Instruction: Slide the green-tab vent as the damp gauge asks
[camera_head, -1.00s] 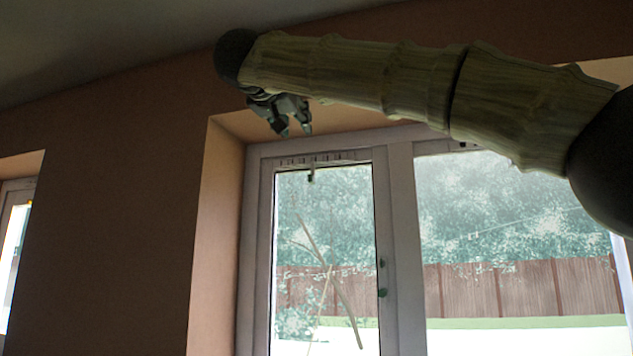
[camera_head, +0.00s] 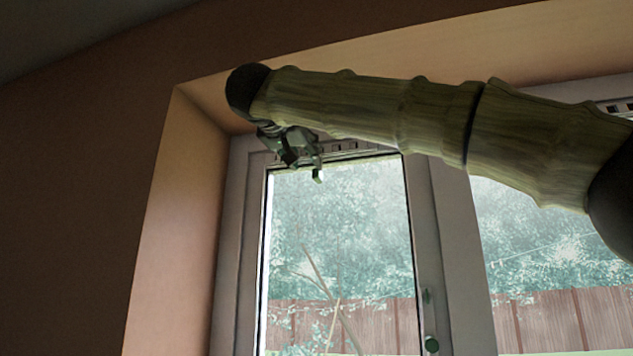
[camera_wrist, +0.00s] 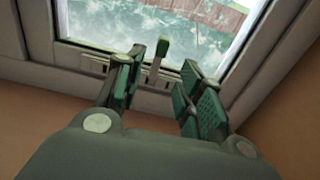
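The vent (camera_head: 345,147) is a slotted strip along the top of the left window frame; it also shows in the wrist view (camera_wrist: 95,67). Its tab (camera_wrist: 162,48) has a pale stem and a dark greenish end; in the head view the tab (camera_head: 317,175) hangs just below my gripper. My gripper (camera_head: 303,165) is at the vent. In the wrist view my gripper (camera_wrist: 168,75) is open, with the tab between its fingers, closer to the left finger. I cannot tell whether a finger touches it. I see no damp gauge.
A second slotted strip (camera_head: 615,106) shows at the top right, partly behind my arm. The plastered window recess (camera_head: 180,200) lies left of the frame. A window handle (camera_head: 431,344) sits on the right side of the left sash. The glass is beneath the tab.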

